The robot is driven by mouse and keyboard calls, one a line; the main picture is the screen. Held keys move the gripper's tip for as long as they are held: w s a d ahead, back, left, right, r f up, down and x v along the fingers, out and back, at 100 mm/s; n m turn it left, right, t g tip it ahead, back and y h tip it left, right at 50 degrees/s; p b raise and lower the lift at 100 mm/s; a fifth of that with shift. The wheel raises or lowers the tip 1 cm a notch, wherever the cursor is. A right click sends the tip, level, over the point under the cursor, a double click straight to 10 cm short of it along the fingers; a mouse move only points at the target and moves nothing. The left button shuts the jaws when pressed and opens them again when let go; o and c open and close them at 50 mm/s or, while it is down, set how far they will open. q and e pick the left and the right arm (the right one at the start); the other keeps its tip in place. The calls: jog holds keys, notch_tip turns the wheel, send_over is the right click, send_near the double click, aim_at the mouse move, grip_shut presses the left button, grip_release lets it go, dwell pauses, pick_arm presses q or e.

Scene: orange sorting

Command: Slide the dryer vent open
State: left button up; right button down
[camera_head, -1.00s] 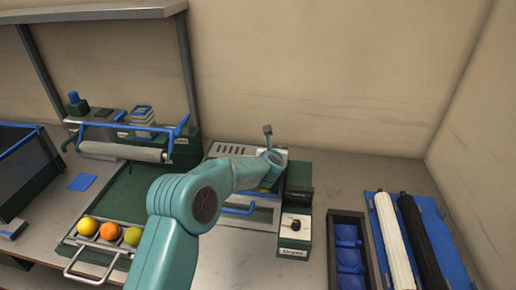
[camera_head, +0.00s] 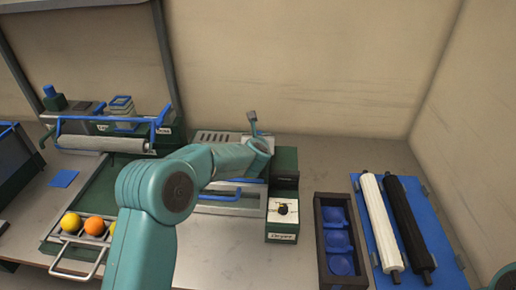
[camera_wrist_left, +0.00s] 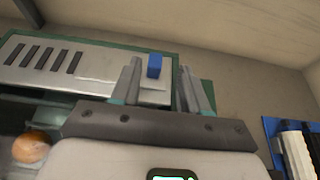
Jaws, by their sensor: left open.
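The dryer (camera_head: 283,210) is a green box with a dial and a label on its front. Its pale slotted vent plate (camera_head: 214,138) is partly hidden by my left arm. In the left wrist view the vent plate (camera_wrist_left: 95,68) shows a row of dark slots at left and a small blue knob (camera_wrist_left: 154,66) near its right end. My left gripper (camera_wrist_left: 159,70) is open, and the blue knob appears between its fingertips; whether they touch it I cannot tell. In the head view the left fingers cannot be made out.
Several oranges and yellow fruit (camera_head: 95,226) sit in a tray at left. A blue handle (camera_head: 222,197) is on the dryer's front. A dark box with blue cups (camera_head: 318,240) and white and black rollers on a blue mat (camera_head: 358,185) stand at right. Bare table lies between.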

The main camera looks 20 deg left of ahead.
pick_arm(q)
jog(key=b+v, duration=0.3)
jog(key=v, duration=1)
jog(key=shift+s+d+r, duration=0.15)
jog(key=shift+s+d, duration=0.05)
jog(key=shift+r, duration=0.1)
